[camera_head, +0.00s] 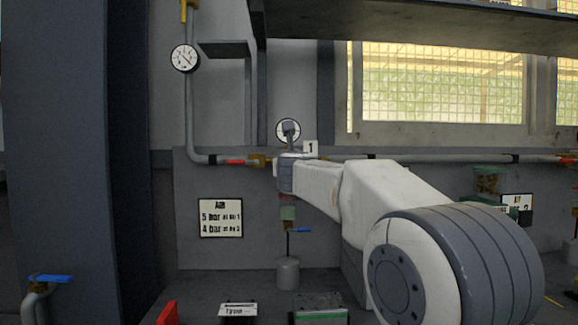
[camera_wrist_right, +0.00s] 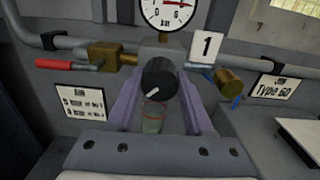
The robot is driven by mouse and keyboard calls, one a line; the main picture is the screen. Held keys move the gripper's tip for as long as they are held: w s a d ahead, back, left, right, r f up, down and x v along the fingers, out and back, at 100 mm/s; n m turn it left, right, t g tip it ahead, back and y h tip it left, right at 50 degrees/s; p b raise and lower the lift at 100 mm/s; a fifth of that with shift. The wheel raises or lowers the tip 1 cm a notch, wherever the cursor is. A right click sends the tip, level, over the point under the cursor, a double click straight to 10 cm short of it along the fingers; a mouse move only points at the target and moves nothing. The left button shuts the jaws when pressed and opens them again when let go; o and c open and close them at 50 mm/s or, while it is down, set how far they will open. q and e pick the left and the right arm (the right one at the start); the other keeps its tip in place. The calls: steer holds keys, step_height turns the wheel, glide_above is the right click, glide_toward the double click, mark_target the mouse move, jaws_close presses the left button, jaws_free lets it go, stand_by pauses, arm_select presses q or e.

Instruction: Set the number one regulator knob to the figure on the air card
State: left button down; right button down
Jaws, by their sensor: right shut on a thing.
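The black regulator knob (camera_wrist_right: 158,78) has a white mark pointing to its lower left. My right gripper (camera_wrist_right: 160,88) is shut on this knob, one purple finger on each side. The number 1 tag (camera_wrist_right: 207,47) stands to its right; it also shows in the head view (camera_head: 311,147). The gauge (camera_wrist_right: 167,12) above the knob is cut off at the top, so I cannot read it surely. In the head view my right gripper (camera_head: 289,160) hides the knob. The air card (camera_head: 221,218) reads 5 bar at No 1 and 4 bar at No 2. My left gripper is out of view.
A pipe with a red-handled valve (camera_wrist_right: 68,65) runs left of the knob. Another gauge (camera_head: 185,58) hangs upper left. A shelf (camera_head: 410,22) crosses above.

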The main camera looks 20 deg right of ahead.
steer(key=shift+f, duration=0.15)
stand_by(0.3)
steer(key=shift+c, duration=1.4)
jaws_free()
steer(key=b+v, duration=0.1)
steer(key=v, duration=0.9)
steer(key=shift+s+b, duration=0.25)
steer(key=shift+b, duration=0.05)
steer(key=shift+a, duration=0.15)
